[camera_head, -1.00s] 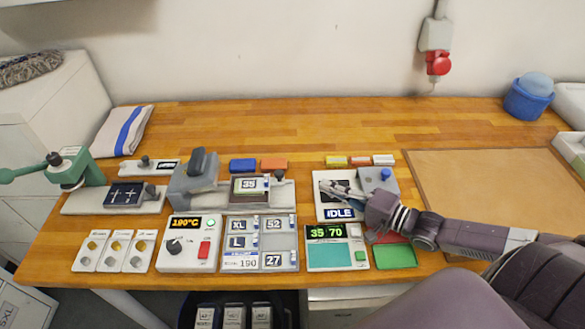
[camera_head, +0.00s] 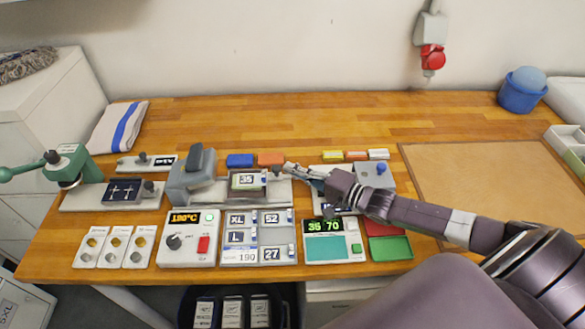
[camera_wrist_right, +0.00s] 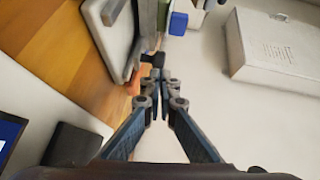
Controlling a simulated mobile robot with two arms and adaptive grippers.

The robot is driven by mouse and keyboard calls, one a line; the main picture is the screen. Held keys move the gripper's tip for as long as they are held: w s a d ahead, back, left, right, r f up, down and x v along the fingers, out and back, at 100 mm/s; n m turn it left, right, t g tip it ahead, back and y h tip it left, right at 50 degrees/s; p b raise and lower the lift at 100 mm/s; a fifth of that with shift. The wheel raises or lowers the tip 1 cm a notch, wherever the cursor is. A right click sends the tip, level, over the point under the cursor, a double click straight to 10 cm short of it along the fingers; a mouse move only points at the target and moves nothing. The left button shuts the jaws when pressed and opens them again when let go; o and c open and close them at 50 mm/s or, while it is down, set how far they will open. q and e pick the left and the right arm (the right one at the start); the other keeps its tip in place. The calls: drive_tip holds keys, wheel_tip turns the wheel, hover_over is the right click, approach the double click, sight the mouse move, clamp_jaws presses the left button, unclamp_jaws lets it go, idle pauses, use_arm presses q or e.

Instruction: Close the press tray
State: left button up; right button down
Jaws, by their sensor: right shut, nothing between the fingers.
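The press tray (camera_head: 262,190) is a light grey slide with a patch marked 35 (camera_head: 247,181) on it. It sticks out to the right from the grey press (camera_head: 190,180), so it stands open. A small dark knob (camera_head: 276,170) is at its right end. My right gripper (camera_head: 289,168) is shut and empty, its tips just right of the knob. In the right wrist view the closed fingertips (camera_wrist_right: 159,80) point at a dark knob (camera_wrist_right: 158,60); whether they touch it I cannot tell. My left gripper is not in view.
A blue block (camera_head: 240,160) and an orange block (camera_head: 270,159) lie behind the tray.

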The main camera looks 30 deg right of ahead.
sight(257, 171)
drive_tip(key=shift+w+a, duration=0.15)
drive_tip(key=w+a, duration=0.1)
drive_tip(key=a, duration=0.2)
drive_tip(key=w+a, duration=0.1)
drive_tip(key=a, duration=0.2)
drive_tip(key=w+a, duration=0.2)
drive_tip(key=shift+w+a, duration=0.1)
drive_tip(key=shift+a, duration=0.3)
drive_tip(key=shift+r, duration=0.1)
